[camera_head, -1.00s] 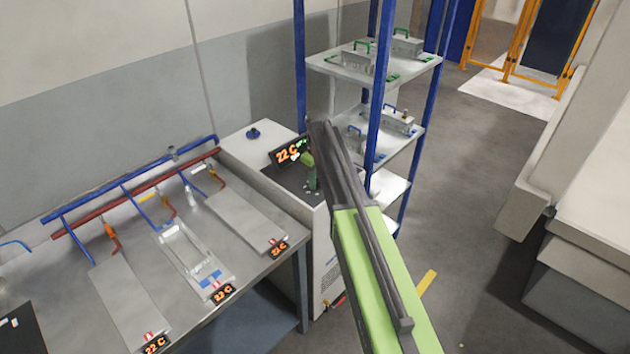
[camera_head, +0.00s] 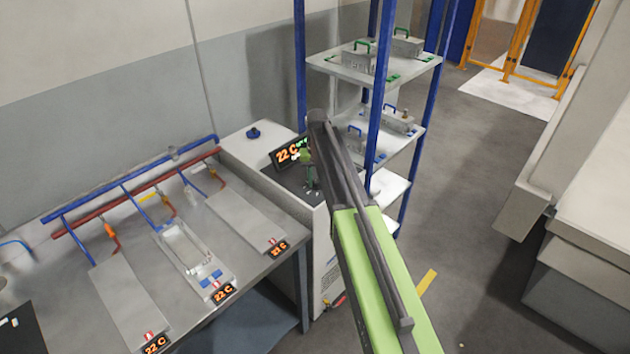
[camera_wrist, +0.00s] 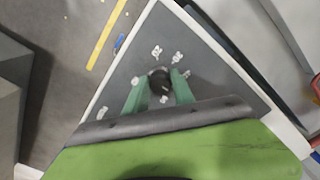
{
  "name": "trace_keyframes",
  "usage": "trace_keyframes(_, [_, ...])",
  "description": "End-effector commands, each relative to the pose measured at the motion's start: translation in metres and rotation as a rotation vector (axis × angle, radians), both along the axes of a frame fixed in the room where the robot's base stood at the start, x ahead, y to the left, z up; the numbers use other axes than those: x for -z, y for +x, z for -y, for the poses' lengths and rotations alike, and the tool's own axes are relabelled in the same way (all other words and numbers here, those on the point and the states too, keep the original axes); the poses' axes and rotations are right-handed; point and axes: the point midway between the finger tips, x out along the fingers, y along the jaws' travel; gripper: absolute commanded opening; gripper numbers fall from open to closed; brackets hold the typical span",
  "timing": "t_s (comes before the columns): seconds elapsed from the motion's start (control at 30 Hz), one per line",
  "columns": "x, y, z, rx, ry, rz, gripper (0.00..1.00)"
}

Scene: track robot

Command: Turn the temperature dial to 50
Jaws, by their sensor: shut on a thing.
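The temperature dial (camera_wrist: 160,82) is a small dark round knob on a grey panel in the wrist view, with several white markings around it that are too blurred to read. My gripper (camera_wrist: 161,86) has its two green fingers on either side of the dial and is shut on it. In the head view my gripper (camera_head: 308,172) is at the top of the white unit (camera_head: 321,240), partly hidden by my arm. A display (camera_head: 290,152) on the unit reads 22 C in orange, with green characters beside it that I cannot read.
A metal bench (camera_head: 180,290) with several plates and small 22 C displays stands left of the unit. A blue-posted shelf (camera_head: 375,90) with metal boxes stands close behind my arm. The floor (camera_head: 455,180) to the right is open.

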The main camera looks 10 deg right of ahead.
Motion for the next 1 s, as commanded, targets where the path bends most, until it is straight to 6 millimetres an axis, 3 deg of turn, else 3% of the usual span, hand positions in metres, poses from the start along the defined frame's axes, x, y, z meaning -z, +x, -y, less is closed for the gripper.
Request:
trace_keyframes(0.73, [0.0006, -0.0028, -0.0005, 0.093, 0.001, -0.008, 0.0])
trace_keyframes(0.77, [0.0006, -0.0028, -0.0005, 0.093, 0.001, -0.008, 0.32])
trace_keyframes(0.9, [0.0005, -0.002, -0.0002, 0.093, 0.0, -0.006, 0.51])
trace_keyframes(1.0, [0.0004, -0.0015, -0.0001, 0.093, -0.001, -0.004, 0.52])
